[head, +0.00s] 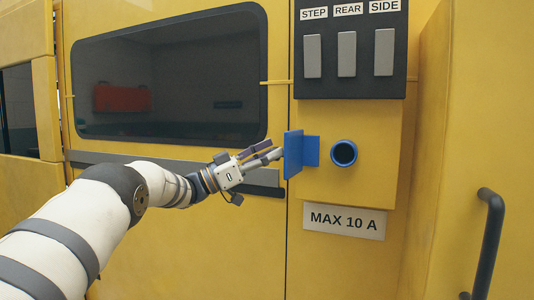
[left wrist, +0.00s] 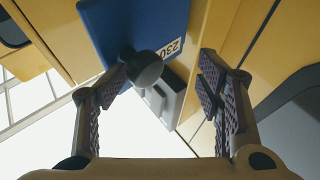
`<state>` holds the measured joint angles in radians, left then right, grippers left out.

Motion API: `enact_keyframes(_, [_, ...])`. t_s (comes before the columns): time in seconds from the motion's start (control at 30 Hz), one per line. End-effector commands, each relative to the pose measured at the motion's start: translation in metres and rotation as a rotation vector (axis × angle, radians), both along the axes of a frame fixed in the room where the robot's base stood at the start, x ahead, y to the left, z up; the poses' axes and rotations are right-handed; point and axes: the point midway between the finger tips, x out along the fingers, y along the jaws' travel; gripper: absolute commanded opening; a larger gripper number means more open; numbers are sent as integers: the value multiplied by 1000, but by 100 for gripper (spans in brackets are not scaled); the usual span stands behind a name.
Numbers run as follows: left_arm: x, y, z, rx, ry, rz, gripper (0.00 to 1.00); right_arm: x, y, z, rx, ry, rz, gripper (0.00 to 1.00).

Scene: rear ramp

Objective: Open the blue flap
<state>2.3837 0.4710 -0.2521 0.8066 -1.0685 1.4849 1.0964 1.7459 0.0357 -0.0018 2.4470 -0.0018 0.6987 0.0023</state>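The blue flap (head: 293,155) stands swung out from the yellow panel, left of a round blue-rimmed socket (head: 344,153) whose dark opening is uncovered. In the left wrist view the flap (left wrist: 120,25) fills the upper left, with a dark round knob (left wrist: 143,68) on it. My left gripper (head: 272,149) is at the flap's left side. In the left wrist view its fingers (left wrist: 166,75) are spread wide, the knob close to the left finger; I cannot tell whether they touch. My right gripper is not in view.
Above the socket is a black panel with grey switches (head: 347,54) marked STEP, REAR and SIDE. A MAX 10 A sign (head: 343,221) is below. A dark handrail (head: 487,245) stands at lower right. A dark window (head: 170,80) is at the left.

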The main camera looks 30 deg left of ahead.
Motion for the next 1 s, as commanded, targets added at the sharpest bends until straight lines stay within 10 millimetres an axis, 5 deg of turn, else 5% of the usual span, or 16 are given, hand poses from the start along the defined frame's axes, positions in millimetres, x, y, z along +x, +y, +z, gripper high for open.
enact_keyframes(0.47, [0,1,-4,3,8,4,46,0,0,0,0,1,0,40])
enact_keyframes(1.0, [-80,74,-44,-1,-2,2,46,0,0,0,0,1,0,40])
